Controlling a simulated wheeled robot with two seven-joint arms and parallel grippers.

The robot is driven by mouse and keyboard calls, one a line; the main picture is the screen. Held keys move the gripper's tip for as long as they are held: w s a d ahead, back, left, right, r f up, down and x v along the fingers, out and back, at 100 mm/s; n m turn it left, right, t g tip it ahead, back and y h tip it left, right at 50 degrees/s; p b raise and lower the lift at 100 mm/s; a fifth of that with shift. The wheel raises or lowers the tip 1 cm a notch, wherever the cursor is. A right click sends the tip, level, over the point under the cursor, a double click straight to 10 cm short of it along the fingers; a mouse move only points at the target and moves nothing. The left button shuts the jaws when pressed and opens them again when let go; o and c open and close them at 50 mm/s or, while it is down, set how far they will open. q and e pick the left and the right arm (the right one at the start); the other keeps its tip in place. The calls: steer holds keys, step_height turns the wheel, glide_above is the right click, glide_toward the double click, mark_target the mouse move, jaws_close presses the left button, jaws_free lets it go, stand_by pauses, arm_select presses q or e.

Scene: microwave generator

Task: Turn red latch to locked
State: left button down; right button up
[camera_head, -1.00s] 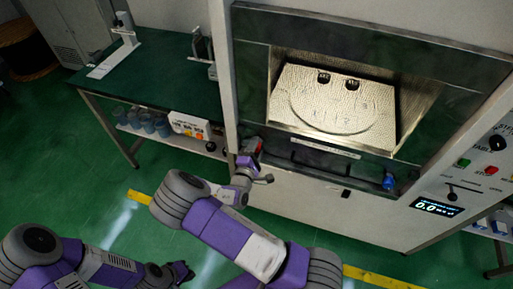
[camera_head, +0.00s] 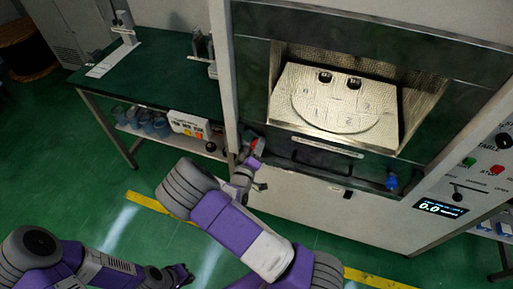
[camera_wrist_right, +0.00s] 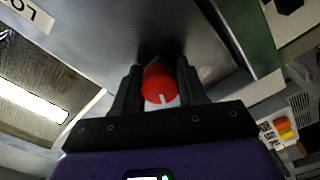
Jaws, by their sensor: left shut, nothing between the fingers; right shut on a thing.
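The red latch (camera_wrist_right: 160,84) is a round red knob with a white mark at its lower edge in the right wrist view. My right gripper (camera_wrist_right: 158,82) is shut on it, one finger on each side. In the head view the red latch (camera_head: 254,144) shows as a small red spot at the left below the microwave opening, partly hidden by my right gripper (camera_head: 256,158). My left gripper (camera_head: 186,274) is shut and empty, low over the floor at the bottom left of the head view.
The microwave chamber (camera_head: 340,60) is open, with a round plate (camera_head: 335,110) and two dark small objects inside. A blue knob (camera_head: 392,182) sits at the right below the opening. A green bench (camera_head: 165,80) stands at the left. The floor between is clear.

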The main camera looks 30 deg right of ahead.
steer(key=shift+o, duration=0.3)
steer(key=shift+f+m+b, duration=0.1)
steer(key=shift+m+b, duration=0.2)
steer(key=shift+m, duration=0.8)
steer(key=shift+d, duration=0.1)
steer(key=o, duration=1)
steer(key=shift+s, duration=0.1)
steer(key=shift+s+a, duration=0.2)
steer(key=shift+a, duration=0.2)
steer(key=p+v, duration=0.1)
steer(key=v, duration=0.5)
steer(key=shift+s+a, duration=0.25)
steer(key=shift+a, duration=0.05)
